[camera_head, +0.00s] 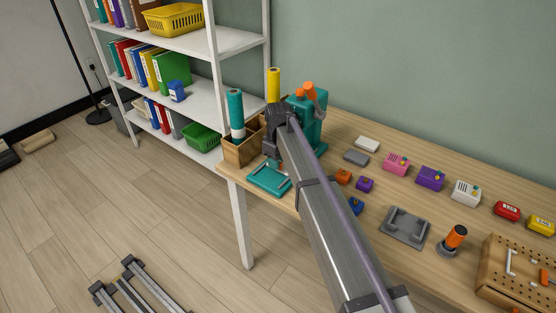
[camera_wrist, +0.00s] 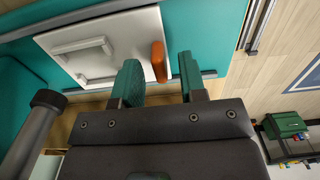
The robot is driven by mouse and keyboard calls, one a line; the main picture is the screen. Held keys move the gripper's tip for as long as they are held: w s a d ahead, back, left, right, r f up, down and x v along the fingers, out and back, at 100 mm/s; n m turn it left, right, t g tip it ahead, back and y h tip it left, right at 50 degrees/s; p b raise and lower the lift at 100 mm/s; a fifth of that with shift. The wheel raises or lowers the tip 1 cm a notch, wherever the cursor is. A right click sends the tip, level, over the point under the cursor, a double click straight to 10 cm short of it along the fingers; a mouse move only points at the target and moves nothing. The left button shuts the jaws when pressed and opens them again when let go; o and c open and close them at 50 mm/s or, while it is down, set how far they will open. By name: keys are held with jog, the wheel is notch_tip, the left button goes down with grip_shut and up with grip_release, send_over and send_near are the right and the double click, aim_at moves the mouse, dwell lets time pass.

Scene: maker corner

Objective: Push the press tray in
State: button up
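The teal press (camera_head: 313,122) stands at the far end of the workbench, with orange parts on top. Its teal press tray (camera_head: 268,179) sticks out at the bench's front left edge. In the wrist view, a teal surface with a white plate (camera_wrist: 110,47) fills the upper left, with an orange tab (camera_wrist: 159,62) at the plate's right edge. My gripper (camera_head: 271,158) is low beside the press, above the tray. In the wrist view my gripper (camera_wrist: 162,82) has its two teal fingers apart, with nothing held; the tab shows just beyond the gap. Contact cannot be told.
A wooden box (camera_head: 243,150) with teal and yellow rolls stands left of the press. Small orange, purple and blue blocks lie right of my arm, near a grey fixture (camera_head: 405,228). A white shelf (camera_head: 240,103) stands behind left.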

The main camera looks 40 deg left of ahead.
notch_tip(320, 180, up, 10)
jog(key=p, duration=0.8)
jog(key=shift+p, duration=0.3)
jog(key=shift+f, duration=0.15)
